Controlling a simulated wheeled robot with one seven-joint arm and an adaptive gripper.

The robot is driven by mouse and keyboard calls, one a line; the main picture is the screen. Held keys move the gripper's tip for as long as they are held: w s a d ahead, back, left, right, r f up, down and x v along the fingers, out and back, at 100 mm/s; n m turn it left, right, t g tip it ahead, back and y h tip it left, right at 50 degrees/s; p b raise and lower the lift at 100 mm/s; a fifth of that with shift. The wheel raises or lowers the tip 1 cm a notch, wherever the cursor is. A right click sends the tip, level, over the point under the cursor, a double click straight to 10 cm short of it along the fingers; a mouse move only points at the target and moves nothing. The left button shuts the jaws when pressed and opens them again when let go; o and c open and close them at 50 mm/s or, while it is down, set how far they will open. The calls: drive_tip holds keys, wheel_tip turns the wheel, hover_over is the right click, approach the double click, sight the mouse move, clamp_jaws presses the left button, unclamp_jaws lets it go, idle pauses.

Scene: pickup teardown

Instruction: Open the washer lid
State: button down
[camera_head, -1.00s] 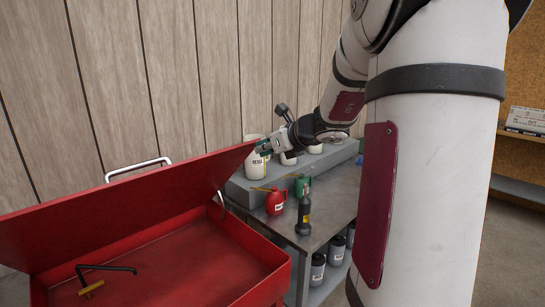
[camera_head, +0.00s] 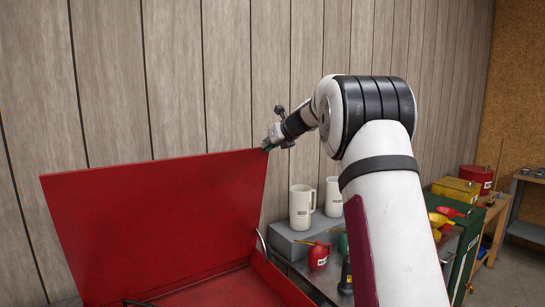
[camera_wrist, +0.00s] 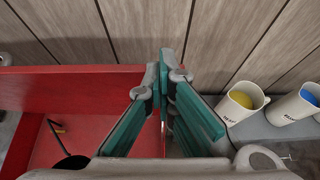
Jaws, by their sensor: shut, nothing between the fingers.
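The red washer lid (camera_head: 160,215) stands raised at a steep angle behind the red washer basin (camera_head: 215,290). My gripper (camera_head: 268,145) is shut and empty at the lid's upper right corner. In the wrist view the green-padded fingers of my gripper (camera_wrist: 165,92) are together at the right end of the lid (camera_wrist: 75,85). Whether they touch it I cannot tell. The basin floor (camera_wrist: 95,130) shows below the lid there, partly hidden by the fingers.
White jugs (camera_head: 302,207) stand on a grey raised shelf right of the washer, with a red can (camera_head: 318,256) in front. A wood-panelled wall (camera_head: 230,60) is close behind. A green cabinet (camera_head: 465,235) stands farther right. A black bent tool (camera_wrist: 60,145) lies in the basin.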

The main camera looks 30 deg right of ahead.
drive_tip(key=shift+w+r, duration=0.2)
drive_tip(key=shift+w, duration=0.85)
drive_tip(key=shift+s, duration=0.15)
drive_tip(key=s+r+b, duration=0.1)
drive_tip(key=s+r, duration=0.7)
drive_tip(key=shift+r+b, duration=0.15)
drive_tip(key=shift+b, duration=0.15)
